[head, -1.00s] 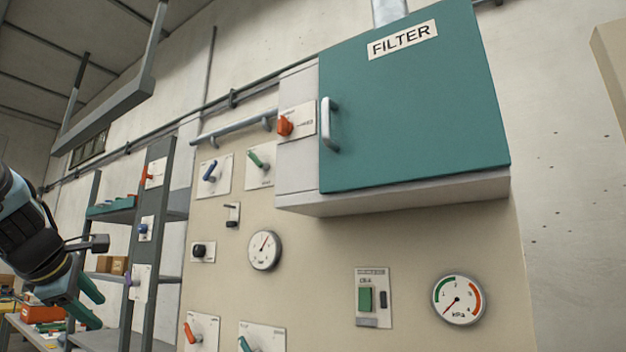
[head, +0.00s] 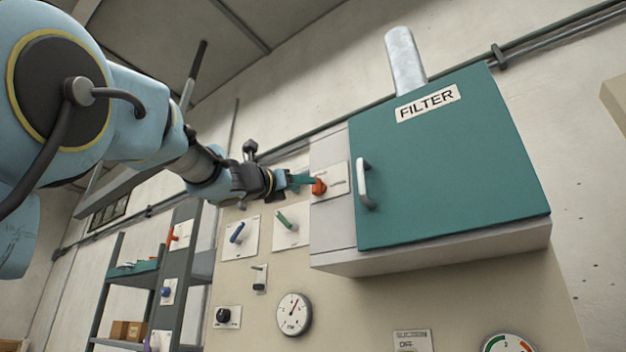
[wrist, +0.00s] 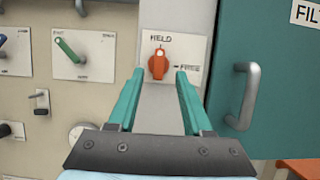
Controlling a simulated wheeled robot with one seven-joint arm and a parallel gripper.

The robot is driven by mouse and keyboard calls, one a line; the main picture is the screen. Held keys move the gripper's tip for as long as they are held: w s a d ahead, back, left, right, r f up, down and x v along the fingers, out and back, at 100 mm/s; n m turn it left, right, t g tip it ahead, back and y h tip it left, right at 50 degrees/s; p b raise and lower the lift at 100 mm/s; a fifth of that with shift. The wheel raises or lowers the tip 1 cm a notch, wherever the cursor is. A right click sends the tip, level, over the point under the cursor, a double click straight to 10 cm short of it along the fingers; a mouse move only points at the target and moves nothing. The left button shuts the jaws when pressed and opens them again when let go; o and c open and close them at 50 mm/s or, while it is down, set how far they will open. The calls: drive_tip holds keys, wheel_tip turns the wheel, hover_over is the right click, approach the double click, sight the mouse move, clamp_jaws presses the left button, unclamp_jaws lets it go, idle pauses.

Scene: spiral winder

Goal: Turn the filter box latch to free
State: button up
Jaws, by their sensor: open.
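The filter box (head: 460,165) is a grey cabinet on the wall with a teal door, a FILTER label and a bar handle (head: 366,184). Its latch is an orange knob (head: 318,187) on a white plate left of the door. In the wrist view the orange latch (wrist: 158,65) points up toward HELD; FREE is marked to its right and lower. My gripper (head: 305,182) is at the latch in the head view. In the wrist view its teal fingers (wrist: 159,75) are apart, with the latch between and just beyond their tips. Contact cannot be told.
A blue lever (head: 237,233) and a green lever (head: 287,222) are on plates to the left. A gauge (head: 294,313) and a black knob (head: 223,315) are below. The door handle stands out close to the right of my fingers in the wrist view (wrist: 245,95).

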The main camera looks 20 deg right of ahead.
sight(317, 187)
drive_tip(key=p+x, duration=0.1)
drive_tip(key=x, duration=0.4)
drive_tip(key=shift+w+d+p, duration=0.1)
drive_tip(key=shift+p, duration=0.3)
clamp_jaws()
